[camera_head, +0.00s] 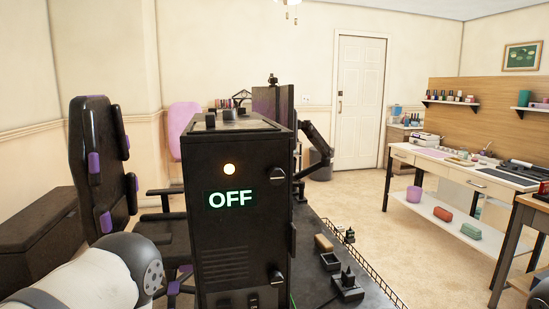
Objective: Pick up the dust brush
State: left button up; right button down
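I cannot clearly make out a dust brush. A small tan block-shaped item (323,243) lies on the dark desk (325,285) to the right of the black case; it is too small to tell whether it is the brush. Neither gripper is in the picture.
A tall black case (240,245) with a green "OFF" display stands close in front and hides much of the desk. Dark chairs stand at left. A wire rail (370,270) edges the desk. A worktable (460,170) with supplies stands at right; open floor lies between.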

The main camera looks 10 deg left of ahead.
aim_at(324, 246)
jog(key=i+l+u, duration=0.15)
jog(key=l+u, duration=0.25)
jog(key=l, duration=0.2)
jog(key=i+l+u, duration=0.1)
jog(key=l+u, duration=0.35)
jog(key=l, duration=0.2)
jog(key=l+u, duration=0.4)
jog(key=l, duration=0.2)
jog(key=k, duration=0.05)
